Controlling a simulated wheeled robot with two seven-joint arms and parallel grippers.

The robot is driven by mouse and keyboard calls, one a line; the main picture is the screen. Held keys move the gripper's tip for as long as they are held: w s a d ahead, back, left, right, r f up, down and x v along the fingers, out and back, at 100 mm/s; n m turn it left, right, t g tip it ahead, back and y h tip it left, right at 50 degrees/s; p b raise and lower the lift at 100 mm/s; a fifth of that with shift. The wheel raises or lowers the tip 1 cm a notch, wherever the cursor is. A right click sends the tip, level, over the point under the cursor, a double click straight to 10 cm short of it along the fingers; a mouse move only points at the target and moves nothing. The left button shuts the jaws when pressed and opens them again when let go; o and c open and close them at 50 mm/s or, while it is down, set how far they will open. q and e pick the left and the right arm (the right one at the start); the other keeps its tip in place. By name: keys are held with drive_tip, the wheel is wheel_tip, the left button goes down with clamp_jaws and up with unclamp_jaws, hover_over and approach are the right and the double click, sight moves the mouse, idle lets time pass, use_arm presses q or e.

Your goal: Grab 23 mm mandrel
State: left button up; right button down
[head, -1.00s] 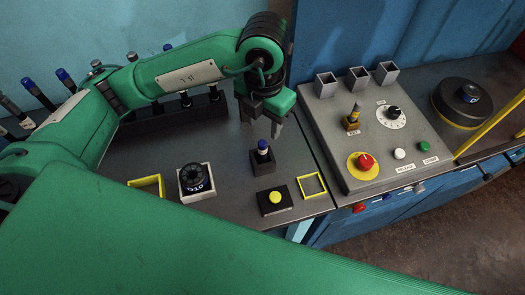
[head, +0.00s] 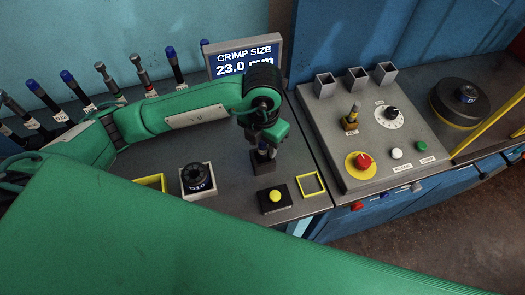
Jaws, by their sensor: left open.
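The gripper partly hides the mandrel. No size label on it is readable. Several other mandrels (head: 70,80) with blue, black, grey or red parts stand in a row at the back left, their tags too small to read surely. My right gripper is not in view.
A screen (head: 245,58) behind the arm reads "CRIMP SIZE 23.0 mm". A yellow button box (head: 275,198), an empty yellow square (head: 312,184) and a black round part (head: 198,178) on a white base are close by. A control panel (head: 375,130) stands at the right.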

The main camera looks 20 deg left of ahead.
use_arm(q)
clamp_jaws()
idle(0.4)
